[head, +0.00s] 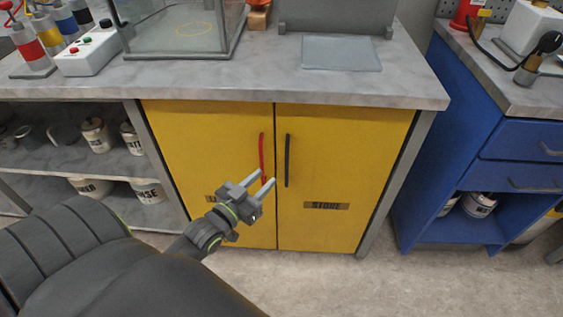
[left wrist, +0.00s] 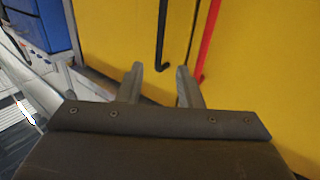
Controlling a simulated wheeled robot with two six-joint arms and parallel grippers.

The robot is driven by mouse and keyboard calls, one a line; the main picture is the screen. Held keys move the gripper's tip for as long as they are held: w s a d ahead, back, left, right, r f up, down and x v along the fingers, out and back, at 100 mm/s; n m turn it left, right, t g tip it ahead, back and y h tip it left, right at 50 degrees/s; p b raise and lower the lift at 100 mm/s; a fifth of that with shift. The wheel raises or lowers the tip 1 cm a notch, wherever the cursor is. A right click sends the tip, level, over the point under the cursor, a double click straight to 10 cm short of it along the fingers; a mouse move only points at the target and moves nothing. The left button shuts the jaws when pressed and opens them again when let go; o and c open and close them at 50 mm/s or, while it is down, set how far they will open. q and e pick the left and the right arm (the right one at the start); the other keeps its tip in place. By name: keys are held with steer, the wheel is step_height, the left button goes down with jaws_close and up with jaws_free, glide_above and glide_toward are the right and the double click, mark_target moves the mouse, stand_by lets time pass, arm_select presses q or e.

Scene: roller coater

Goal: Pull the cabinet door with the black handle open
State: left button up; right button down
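The yellow cabinet has two shut doors side by side under the bench. The right door (head: 340,180) carries a thin upright black handle (head: 288,160) near the middle seam and a STORE label. The left door (head: 205,150) carries a red handle (head: 262,150); its label is partly hidden by my gripper. My left gripper (head: 266,178) is open and empty, in front of the doors near the handles' lower ends. In the left wrist view the black handle (left wrist: 163,35) lines up with the gap between the fingertips (left wrist: 160,69), apparently beyond them. The red handle (left wrist: 208,40) is right of the fingers. My right gripper is out of view.
A grey bench top (head: 250,85) overhangs the doors. An open shelf with several tins (head: 95,135) is at left. A blue drawer cabinet (head: 425,150) stands at right, across a gap. The floor (head: 320,280) before the doors is clear.

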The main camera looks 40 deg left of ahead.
mark_target(286, 158)
arm_select(q)
steer(key=w, duration=0.7)
steer(key=shift+d, duration=0.15)
steer(key=shift+w+b, duration=0.3)
steer(key=shift+w, duration=0.45)
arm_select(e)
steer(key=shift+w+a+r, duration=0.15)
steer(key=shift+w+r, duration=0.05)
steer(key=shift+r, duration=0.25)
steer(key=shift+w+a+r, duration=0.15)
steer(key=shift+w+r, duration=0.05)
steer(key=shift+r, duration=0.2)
arm_select(q)
jaws_close()
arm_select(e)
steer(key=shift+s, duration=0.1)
